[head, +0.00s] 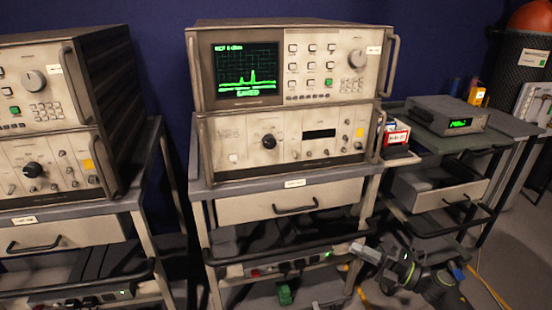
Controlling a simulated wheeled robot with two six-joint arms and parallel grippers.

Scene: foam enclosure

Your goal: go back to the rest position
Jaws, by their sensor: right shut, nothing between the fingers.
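My right gripper (368,253) shows at the lower right of the head view, in front of the right side of the middle cart's lower part. It is shut and holds nothing. My right arm is bent low behind it, at the lower right. It is apart from the cart's drawer (245,210) and handle. My left gripper is not in view.
A middle cart (203,190) carries two stacked instruments; the upper one (290,62) has a lit green trace. Another cart with instruments (40,85) stands left. A bench (450,138) with a small meter (445,116) stands right. Cables lie on the floor.

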